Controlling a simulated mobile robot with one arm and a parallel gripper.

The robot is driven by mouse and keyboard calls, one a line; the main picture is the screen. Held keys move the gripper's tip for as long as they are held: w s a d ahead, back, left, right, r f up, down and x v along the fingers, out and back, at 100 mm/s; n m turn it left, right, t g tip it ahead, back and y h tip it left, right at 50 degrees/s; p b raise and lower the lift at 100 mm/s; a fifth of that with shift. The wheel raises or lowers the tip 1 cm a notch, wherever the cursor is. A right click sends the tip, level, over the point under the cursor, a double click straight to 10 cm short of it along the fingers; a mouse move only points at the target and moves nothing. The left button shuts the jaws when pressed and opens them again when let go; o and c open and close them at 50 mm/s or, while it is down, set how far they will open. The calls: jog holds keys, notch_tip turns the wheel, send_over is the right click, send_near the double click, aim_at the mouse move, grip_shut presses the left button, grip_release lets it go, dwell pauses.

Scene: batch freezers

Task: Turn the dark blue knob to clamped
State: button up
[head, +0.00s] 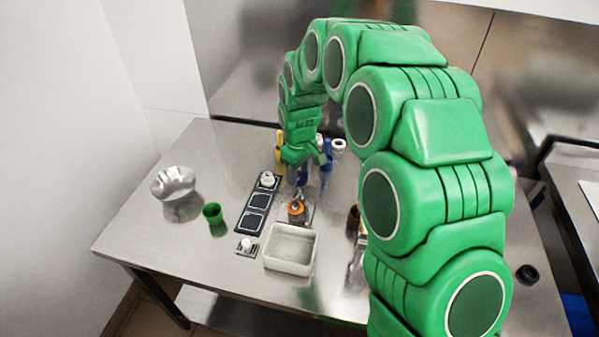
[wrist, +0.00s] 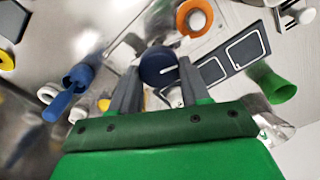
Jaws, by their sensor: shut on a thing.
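I cannot read any clamped marking by the knob.
An orange-ringed part (head: 296,208) stands in front of my gripper, beside a dark panel (head: 257,204) with square fields. A white tray (head: 291,249), green cup (head: 212,213) and metal bowl (head: 173,182) stand nearby. A blue object (wrist: 70,90) and white ring (wrist: 47,93) are close by.

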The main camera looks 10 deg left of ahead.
jog(key=shift+r+n, duration=0.1)
jog(key=shift+n, duration=1.5)
jog(key=o, duration=1.1)
jog(key=shift+c, duration=0.2)
jog(key=shift+r, duration=0.1)
notch_tip(320, 180, up, 7)
jog(key=shift+f, duration=0.1)
jog(key=shift+r, duration=0.35)
